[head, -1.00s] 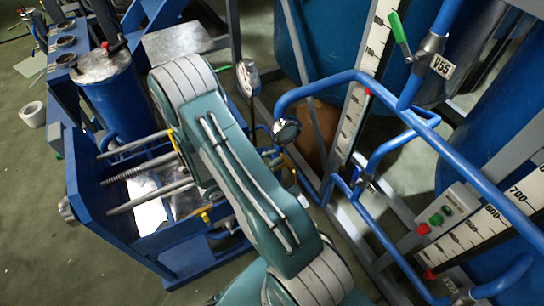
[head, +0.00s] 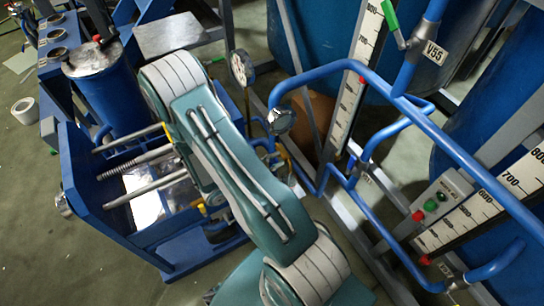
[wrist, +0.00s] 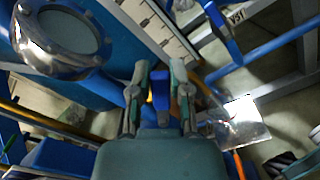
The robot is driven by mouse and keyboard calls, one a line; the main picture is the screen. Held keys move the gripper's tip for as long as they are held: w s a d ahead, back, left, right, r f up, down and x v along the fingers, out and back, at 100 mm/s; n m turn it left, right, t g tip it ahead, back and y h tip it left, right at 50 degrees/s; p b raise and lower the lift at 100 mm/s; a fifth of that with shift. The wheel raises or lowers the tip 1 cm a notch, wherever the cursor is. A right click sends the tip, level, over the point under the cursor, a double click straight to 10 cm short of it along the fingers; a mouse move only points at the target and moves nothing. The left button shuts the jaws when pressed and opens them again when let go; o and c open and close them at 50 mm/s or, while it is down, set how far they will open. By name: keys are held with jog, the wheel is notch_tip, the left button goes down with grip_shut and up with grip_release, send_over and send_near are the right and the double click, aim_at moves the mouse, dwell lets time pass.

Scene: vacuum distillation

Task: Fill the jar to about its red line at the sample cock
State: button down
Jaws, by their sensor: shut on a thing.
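My gripper (wrist: 159,72) shows from behind in the wrist view, its two fingers close together on either side of a narrow blue piece (wrist: 160,88). The blue piece looks like a small handle, and the fingers are shut on it. I cannot tell whether it belongs to the sample cock. In the head view my arm covers the middle of the picture and hides the gripper. I cannot make out the jar, its red line or any liquid in either view.
In the wrist view a shiny plate (wrist: 240,122) lies right of the fingers, and a round-windowed flange (wrist: 62,35) is upper left. In the head view, blue pipes with a V55 tag (head: 434,52) and a white scale (head: 356,75) stand right. A blue frame (head: 105,215) is left.

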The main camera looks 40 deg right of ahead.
jog(key=shift+s+f+m, duration=0.3)
jog(key=shift+s+m, duration=0.05)
jog(key=shift+m, duration=0.25)
jog(key=c, duration=0.7)
grip_release()
jog(key=shift+d, duration=0.1)
jog(key=shift+o, duration=0.7)
jog(key=shift+d, duration=0.3)
jog(key=v, duration=1.2)
jog(key=shift+w, duration=0.1)
